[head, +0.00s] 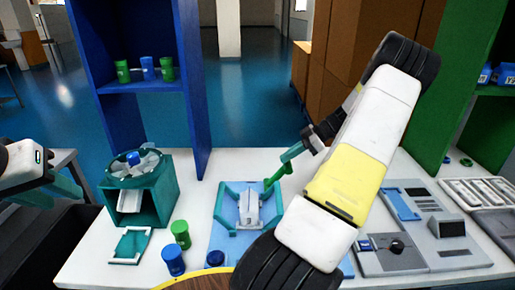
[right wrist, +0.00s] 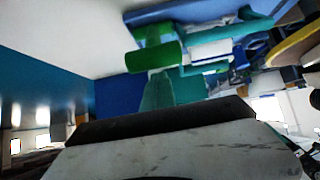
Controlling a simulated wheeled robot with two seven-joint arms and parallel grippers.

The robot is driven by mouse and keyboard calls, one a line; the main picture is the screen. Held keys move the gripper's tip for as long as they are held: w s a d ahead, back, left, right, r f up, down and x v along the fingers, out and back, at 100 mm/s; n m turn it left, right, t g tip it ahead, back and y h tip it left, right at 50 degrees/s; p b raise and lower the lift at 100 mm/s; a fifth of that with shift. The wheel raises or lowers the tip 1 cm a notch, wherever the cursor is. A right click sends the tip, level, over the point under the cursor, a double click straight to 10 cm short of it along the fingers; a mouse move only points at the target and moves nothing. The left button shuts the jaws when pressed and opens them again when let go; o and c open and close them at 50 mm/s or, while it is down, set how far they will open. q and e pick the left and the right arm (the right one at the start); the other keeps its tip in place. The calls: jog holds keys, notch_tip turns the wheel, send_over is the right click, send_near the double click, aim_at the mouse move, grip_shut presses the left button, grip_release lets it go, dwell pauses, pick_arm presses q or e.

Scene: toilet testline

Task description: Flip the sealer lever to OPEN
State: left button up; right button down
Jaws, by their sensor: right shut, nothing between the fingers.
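The sealer appears to be the teal fixture (head: 228,222) with a pale grey body (head: 249,209), on a light blue mat at the middle of the bench. A green bar (head: 273,178), apparently its lever, slants up from the fixture's right side. The green grip also shows close up in the right wrist view (right wrist: 156,52). My right gripper (head: 289,154) is shut and empty, its teal fingertips at the upper end of the green bar; I cannot tell whether they touch. My left gripper (head: 60,190) is open and empty at the far left, away from the fixture.
A teal feeder with a round bowl (head: 138,168) stands left. A grey control panel (head: 420,232) and a white tray (head: 478,192) lie right. A blue shelf (head: 145,87) rises behind.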

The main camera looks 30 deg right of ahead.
jog(key=shift+s+d+f, duration=0.35)
jog(key=shift+d, duration=0.3)
